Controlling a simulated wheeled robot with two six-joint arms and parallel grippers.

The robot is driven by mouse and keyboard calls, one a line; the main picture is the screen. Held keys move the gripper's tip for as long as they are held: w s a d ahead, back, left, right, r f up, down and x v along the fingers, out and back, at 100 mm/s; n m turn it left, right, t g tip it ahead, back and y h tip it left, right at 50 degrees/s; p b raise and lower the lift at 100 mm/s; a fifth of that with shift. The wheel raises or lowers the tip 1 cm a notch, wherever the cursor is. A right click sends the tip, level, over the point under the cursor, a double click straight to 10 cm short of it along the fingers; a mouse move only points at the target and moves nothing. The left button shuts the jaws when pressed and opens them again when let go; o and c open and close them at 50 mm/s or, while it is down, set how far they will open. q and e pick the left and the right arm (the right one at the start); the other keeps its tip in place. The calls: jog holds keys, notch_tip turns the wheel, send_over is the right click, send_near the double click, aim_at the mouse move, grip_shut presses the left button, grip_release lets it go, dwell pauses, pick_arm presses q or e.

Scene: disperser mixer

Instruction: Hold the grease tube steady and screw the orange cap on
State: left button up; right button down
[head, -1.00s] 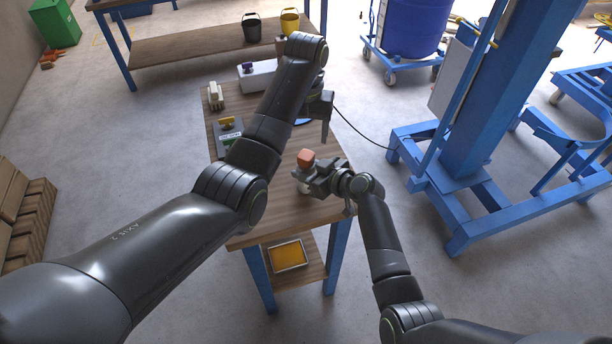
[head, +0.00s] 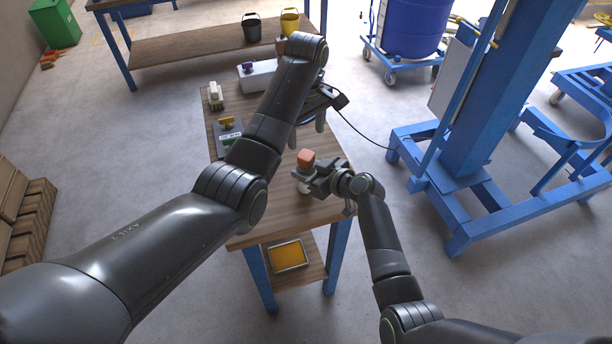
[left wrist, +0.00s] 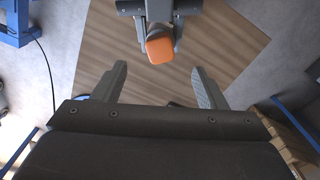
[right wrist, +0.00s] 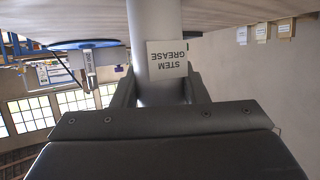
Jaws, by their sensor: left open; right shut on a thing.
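The grease tube (right wrist: 152,25) is a pale cylinder labelled "STEM GREASE" in the right wrist view. My right gripper (right wrist: 158,85) is shut on it and holds it over the wooden table (head: 268,210). The orange cap (head: 305,156) sits at the tube's top end, just above the right gripper's fingers; how far it is threaded cannot be seen. It also shows in the left wrist view (left wrist: 161,49). My left gripper (left wrist: 160,82) is open and empty, with the cap ahead of its fingertips and apart from them. In the head view the left gripper (head: 307,130) is behind the cap.
A yellow-topped item (head: 228,122), a white item (head: 215,96) and a white box (head: 258,76) stand on the table's left and back parts. An orange-yellow tray (head: 287,256) is on the lower shelf. A blue machine column (head: 500,100) stands to the right. The table's front is clear.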

aim_at(306, 155)
pick_arm(q)
jog(key=shift+f, duration=0.15)
jog(key=shift+f, duration=3.9)
jog(key=shift+c, duration=0.5)
jog(key=c, duration=1.1)
